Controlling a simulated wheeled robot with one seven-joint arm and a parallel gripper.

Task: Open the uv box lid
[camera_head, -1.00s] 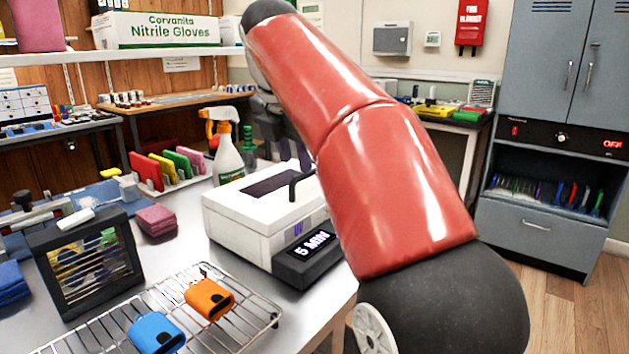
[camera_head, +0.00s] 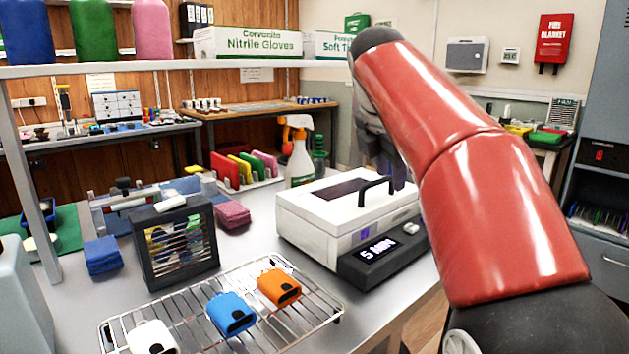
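The white UV box (camera_head: 310,226) stands on the bench with its lid (camera_head: 305,200) down. The lid has a dark window and a black bar handle (camera_head: 375,187) near its front right. A black front panel (camera_head: 385,255) reads "5 MIN". My red arm reaches in from the right. My gripper (camera_head: 393,172) is just behind and right of the handle, pointing down, partly hidden by my arm. I cannot tell whether its fingers are apart or touch the handle.
A wire rack (camera_head: 270,320) with white, blue and orange phone-like items lies in front. A dark slatted unit (camera_head: 178,245) stands left of the box. A spray bottle (camera_head: 300,160) and a holder of coloured cloths or pads (camera_head: 240,172) are behind. A shelf (camera_head: 150,67) hangs above.

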